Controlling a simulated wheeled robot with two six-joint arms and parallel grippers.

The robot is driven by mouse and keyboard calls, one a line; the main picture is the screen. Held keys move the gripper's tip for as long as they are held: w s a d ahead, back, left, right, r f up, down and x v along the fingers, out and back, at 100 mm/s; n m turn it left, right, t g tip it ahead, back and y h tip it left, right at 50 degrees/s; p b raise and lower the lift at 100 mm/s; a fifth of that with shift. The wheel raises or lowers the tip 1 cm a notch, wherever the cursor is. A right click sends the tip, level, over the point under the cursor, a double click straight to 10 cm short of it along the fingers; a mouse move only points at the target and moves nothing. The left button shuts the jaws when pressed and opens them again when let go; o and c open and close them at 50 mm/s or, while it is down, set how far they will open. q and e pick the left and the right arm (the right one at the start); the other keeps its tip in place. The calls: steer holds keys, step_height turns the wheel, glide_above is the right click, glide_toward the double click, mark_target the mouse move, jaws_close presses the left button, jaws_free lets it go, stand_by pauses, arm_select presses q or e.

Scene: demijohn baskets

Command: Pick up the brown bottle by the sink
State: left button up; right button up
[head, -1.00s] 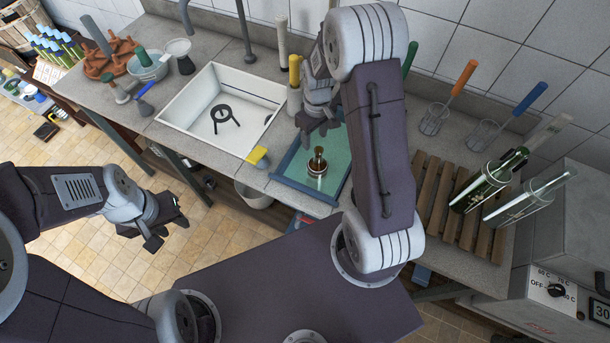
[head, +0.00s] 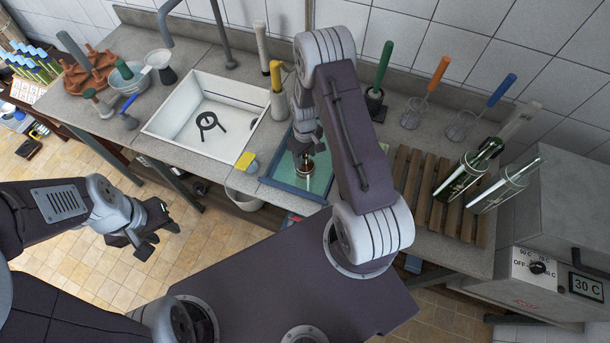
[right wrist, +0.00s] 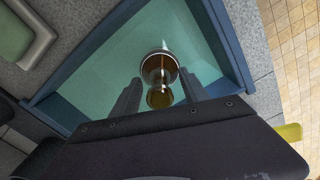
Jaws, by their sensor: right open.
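The brown bottle (head: 306,170) stands in a blue tray with a green floor (head: 280,174), beside the white sink (head: 175,140). In the right wrist view the bottle (right wrist: 160,68) shows from above, between the two fingers of my right gripper (right wrist: 160,95). The fingers are open, one on each side, with gaps visible between them and the bottle. In the head view my right gripper (head: 305,145) is over the tray and hides the bottle's upper part. My left gripper (head: 150,235) hangs over the floor at left, far from the bottle; its fingers seem apart.
A yellow-topped item (head: 246,162) is at the counter's front edge, left of the tray. Several brushes stand along the wall. A grey heater box (head: 570,220) is at far right.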

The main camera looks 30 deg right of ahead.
steer(key=shift+f, duration=0.1)
jaws_close()
steer(key=shift+s, duration=0.1)
stand_by(1.2)
